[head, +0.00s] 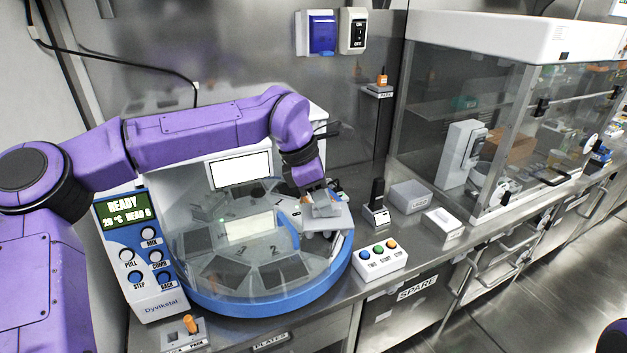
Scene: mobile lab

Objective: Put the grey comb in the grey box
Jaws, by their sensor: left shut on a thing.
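My left gripper (316,193) reaches down at the right side of the round machine and is shut on a small grey piece, which looks like the grey comb (325,208). The comb is at a pale ledge on the machine's right rim. Its lower part is hard to make out, so I cannot tell whether it touches the ledge. The grey box (409,197) stands on the counter to the right, apart from the gripper. My right gripper is not in view.
The round machine (235,298) has a clear cover and blue base. Right of it are a button box (380,261), a dark upright device (377,200) and a white box (444,223). A glass-sided cabinet (480,130) stands behind the boxes.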

